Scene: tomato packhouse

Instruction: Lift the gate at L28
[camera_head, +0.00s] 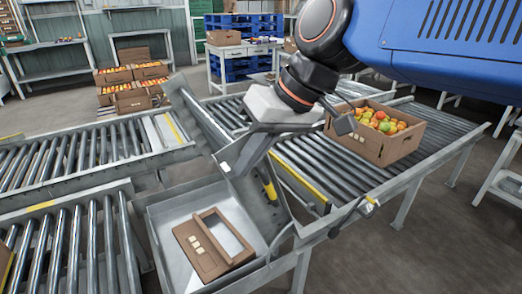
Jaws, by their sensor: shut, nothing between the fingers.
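A grey metal gate (252,197) stands tilted at the gap between the roller conveyor sections, with a yellow cylinder-like part (269,189) on its face. No L28 label is legible. My gripper (232,166) reaches down from the upper right, and its grey fingers end at the upper part of the gate. The fingers are shut and hold nothing. I cannot tell whether they touch the gate or are just in front of it. My gripper and wrist hide part of the gate and of the conveyor behind.
An open carton of tomatoes (380,148) stands on the right roller conveyor (430,125). A grey bin (165,215) below the gate holds an empty brown carton (190,240). More roller conveyors (75,150) lie left. Stacked tomato cartons (125,103) and shelving stand behind. Bare floor shows at right.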

